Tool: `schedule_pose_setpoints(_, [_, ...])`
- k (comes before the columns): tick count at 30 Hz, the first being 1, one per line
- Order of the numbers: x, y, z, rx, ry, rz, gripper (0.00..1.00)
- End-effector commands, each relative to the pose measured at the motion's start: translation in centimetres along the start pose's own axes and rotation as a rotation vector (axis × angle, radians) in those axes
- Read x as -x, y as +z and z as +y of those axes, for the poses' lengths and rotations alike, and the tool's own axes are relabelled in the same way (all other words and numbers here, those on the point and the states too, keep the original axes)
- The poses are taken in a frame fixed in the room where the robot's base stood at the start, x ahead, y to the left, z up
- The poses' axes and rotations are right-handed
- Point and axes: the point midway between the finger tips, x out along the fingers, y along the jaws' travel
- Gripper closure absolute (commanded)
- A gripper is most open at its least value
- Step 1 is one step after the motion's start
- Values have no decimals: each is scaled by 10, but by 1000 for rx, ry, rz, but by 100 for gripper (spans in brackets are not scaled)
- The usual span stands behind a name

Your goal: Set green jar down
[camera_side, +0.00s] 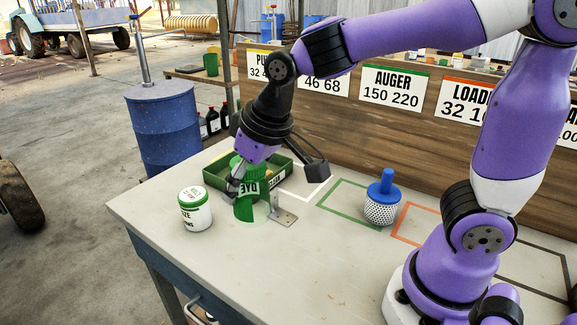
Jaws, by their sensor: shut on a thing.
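The green jar (250,188) has dark lettering that reads upside down, and a pale patch shows low on it. My gripper (238,184) points down and is shut on the jar near the left end of the table. The fingers hide part of its left side. I cannot tell whether the jar's base touches the tabletop.
A white jar with a green lid (195,209) stands just left of the green jar. A metal bracket (284,215) is close on its right, and a green tray (219,172) lies behind. A blue-handled perforated cup (382,206) stands further right. The table front (290,285) is clear.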

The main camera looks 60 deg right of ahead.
Motion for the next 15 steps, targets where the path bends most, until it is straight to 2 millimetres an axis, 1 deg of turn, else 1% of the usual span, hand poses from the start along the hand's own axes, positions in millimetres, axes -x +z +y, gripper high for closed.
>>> schedule_pose_setpoints(1, [-3, -6, 27, -99, 41, -1, 71])
schedule_pose_setpoints(2, [-3, -9, 42, -154, 65, 0, 71])
schedule_pose_setpoints(3, [-4, -11, 61, -225, 94, 1, 71])
schedule_pose_setpoints(6, [-4, -12, 104, -381, 159, 2, 71])
schedule_pose_setpoints(9, [-3, -9, 134, -493, 205, 3, 71])
schedule_pose_setpoints(12, [-2, -6, 153, -555, 231, 4, 71])
schedule_pose_setpoints(15, [-8, -1, 171, -582, 243, 1, 71])
